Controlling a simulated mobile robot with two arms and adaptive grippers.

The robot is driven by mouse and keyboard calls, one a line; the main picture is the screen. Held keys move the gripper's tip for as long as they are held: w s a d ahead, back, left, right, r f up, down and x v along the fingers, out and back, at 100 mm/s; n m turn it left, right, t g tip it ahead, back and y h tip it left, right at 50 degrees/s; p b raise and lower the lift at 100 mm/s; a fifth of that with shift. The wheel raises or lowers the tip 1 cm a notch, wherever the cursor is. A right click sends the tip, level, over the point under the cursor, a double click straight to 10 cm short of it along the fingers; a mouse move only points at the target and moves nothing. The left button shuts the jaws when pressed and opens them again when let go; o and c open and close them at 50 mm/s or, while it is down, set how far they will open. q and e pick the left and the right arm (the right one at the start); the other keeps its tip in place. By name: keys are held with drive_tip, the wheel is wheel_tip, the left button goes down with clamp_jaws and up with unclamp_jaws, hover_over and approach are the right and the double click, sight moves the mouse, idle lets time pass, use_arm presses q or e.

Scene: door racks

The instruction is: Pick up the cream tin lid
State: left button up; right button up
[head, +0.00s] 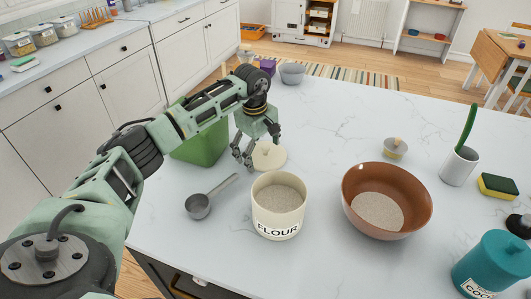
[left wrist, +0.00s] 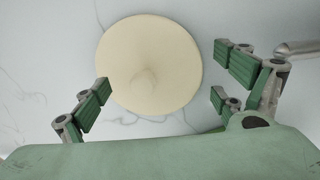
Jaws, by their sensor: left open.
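The cream tin lid (head: 270,157) lies flat on the white marble counter, behind the open flour tin (head: 278,212). It is round with a small knob on top, and shows whole in the left wrist view (left wrist: 150,65). My left gripper (head: 248,157) is open and empty just above and beside the lid, at its left edge in the head view. In the left wrist view the gripper's fingers (left wrist: 163,88) are spread to either side of the lid's lower part. My right gripper is not in view.
A metal scoop (head: 200,205) lies left of the flour tin. A green bin (head: 202,145) stands behind my left arm. A brown bowl (head: 410,190), small lidded jar (head: 395,148) and teal canister (head: 490,265) stand to the right. Counter behind the lid is clear.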

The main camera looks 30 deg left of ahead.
use_arm(q)
drive_tip(key=shift+c, duration=0.2)
drive_tip(key=c, duration=1.2)
drive_tip(key=shift+c, duration=0.2)
